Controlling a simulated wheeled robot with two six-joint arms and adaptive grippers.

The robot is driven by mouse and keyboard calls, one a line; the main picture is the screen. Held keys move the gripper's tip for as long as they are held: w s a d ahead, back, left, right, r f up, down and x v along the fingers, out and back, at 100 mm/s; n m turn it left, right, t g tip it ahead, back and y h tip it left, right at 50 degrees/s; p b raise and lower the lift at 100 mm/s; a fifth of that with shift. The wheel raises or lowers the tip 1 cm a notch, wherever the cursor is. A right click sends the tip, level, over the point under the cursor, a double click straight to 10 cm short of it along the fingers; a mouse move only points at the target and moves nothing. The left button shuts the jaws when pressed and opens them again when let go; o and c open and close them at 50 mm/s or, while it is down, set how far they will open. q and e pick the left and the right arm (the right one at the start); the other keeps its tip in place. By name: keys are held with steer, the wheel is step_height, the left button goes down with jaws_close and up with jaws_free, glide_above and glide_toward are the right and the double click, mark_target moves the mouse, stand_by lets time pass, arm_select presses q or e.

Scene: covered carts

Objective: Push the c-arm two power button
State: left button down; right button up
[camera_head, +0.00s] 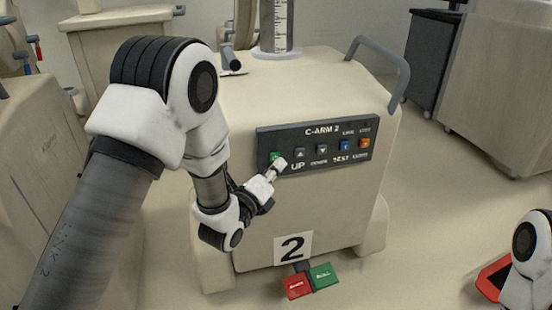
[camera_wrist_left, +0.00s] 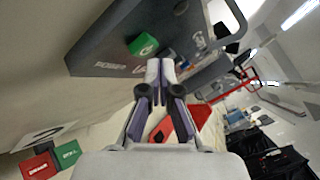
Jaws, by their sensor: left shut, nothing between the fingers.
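The C-ARM 2 control panel (camera_head: 315,146) is a dark strip on the front of a cream cart. Its green power button (camera_head: 275,156) is at the panel's left end, partly covered by my left gripper. In the left wrist view the green button (camera_wrist_left: 143,44) stands out from the panel (camera_wrist_left: 100,45) above the word POWER. My left gripper (camera_head: 279,164) is shut and empty, its tips close to the button. In the wrist view the shut fingertips (camera_wrist_left: 160,66) appear just below and right of it. I cannot tell whether they touch it.
Beside the green button run grey, blue and orange buttons (camera_head: 365,143). Below, a "2" label (camera_head: 293,248) sits above red (camera_head: 297,286) and green (camera_head: 323,276) pedals. A grey handle (camera_head: 385,62) rises at the cart's right.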

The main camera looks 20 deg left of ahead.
stand_by(0.4)
arm_select(q)
steer(key=shift+w+a, duration=0.25)
steer(key=shift+w, duration=0.15)
steer(key=shift+w+a, duration=0.1)
steer(key=shift+w, duration=0.05)
stand_by(0.4)
steer(key=shift+s+d, duration=0.35)
steer(key=shift+s, duration=0.2)
steer(key=s+d+b, duration=0.1)
steer(key=s+d, duration=0.2)
steer(key=s, duration=0.2)
steer(key=shift+d, duration=0.2)
